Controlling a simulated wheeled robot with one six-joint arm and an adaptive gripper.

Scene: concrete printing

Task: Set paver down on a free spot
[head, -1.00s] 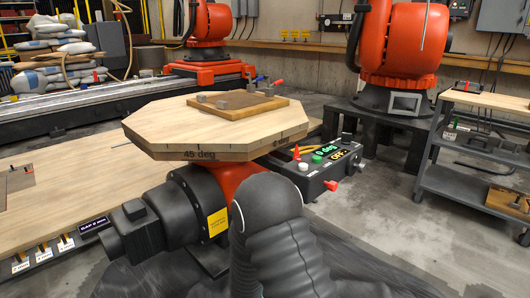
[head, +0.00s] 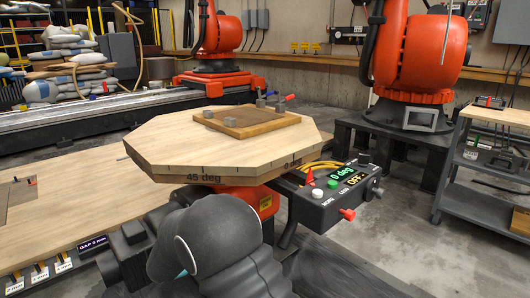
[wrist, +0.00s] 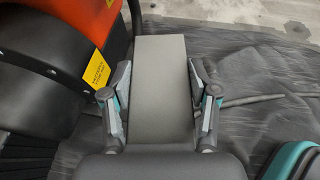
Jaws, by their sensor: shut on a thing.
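In the wrist view, my gripper (wrist: 160,95) is shut on a grey rectangular paver (wrist: 160,70), with one finger along each long side. The paver is held in the air above a dark sheet on the floor, beside a black and orange machine part. In the head view, the gripper and paver are hidden; only my dark arm shows at the bottom. An octagonal wooden turntable (head: 165,150) stands ahead, marked 45 deg and 0 deg. A wooden board with a brown plate and small grey blocks (head: 240,128) lies on it. Its wood around the board is bare.
A control box (head: 340,190) with a green display and red knobs stands right of the turntable. A long wooden table (head: 80,210) runs at left. A grey shelf cart (head: 480,200) stands at right. Orange robots (head: 418,50) stand behind. A dark sheet (wrist: 245,120) covers the floor.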

